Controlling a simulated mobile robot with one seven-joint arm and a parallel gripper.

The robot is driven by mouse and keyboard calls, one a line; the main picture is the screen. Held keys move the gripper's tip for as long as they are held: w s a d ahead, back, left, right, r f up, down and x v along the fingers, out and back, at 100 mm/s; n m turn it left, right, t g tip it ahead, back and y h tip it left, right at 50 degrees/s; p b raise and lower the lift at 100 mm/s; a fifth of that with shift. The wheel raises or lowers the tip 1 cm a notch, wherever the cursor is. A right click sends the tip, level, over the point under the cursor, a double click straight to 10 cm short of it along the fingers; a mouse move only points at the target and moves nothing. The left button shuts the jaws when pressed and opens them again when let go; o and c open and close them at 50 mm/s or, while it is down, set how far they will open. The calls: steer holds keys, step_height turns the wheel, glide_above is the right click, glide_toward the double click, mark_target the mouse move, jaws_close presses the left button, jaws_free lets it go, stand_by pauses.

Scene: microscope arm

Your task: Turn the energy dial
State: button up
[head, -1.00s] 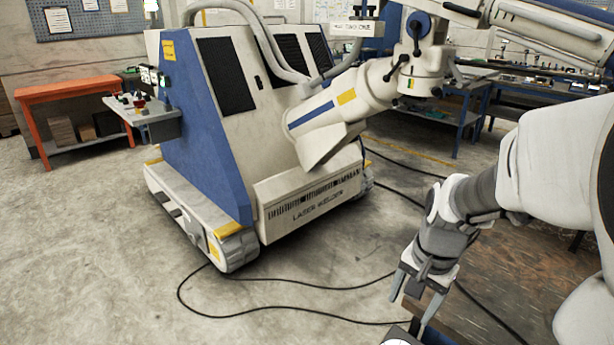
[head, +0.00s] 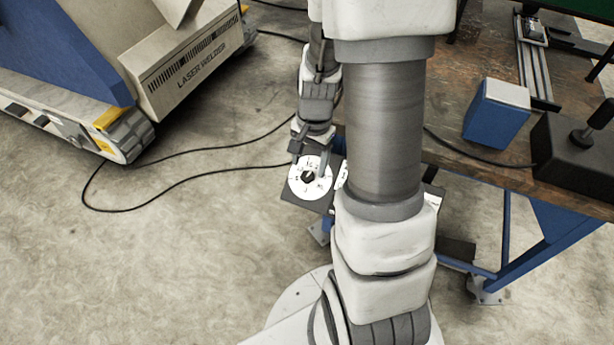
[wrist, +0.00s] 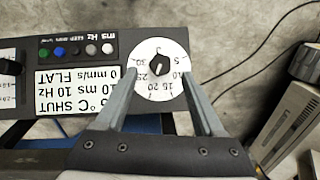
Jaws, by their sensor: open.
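The energy dial is a white round plate with numbers and a black knob (head: 308,177) at its centre, on a dark panel at the table's edge. In the wrist view the dial (wrist: 147,80) reads upside down, marked J and numbered from 5 to 30. My gripper (wrist: 160,70) is open, with one finger on each side of the white plate and the knob between them. It appears apart from the knob. In the head view my gripper (head: 311,147) is just behind the dial, partly overlapping it. Contact of the fingertips with the panel cannot be told.
A blue and white box (head: 497,112) and a dark block stand on the wooden table (head: 455,165). Cables cross the floor.

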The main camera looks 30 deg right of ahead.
mark_target(307, 175)
steer(key=shift+w+a+f+b, duration=0.1)
steer(key=shift+f+b, duration=0.2)
steer(key=shift+f, duration=0.9)
steer(key=shift+w+f+b, duration=0.1)
steer(key=shift+f+b, duration=0.15)
steer(key=shift+f, duration=0.9)
jaws_close()
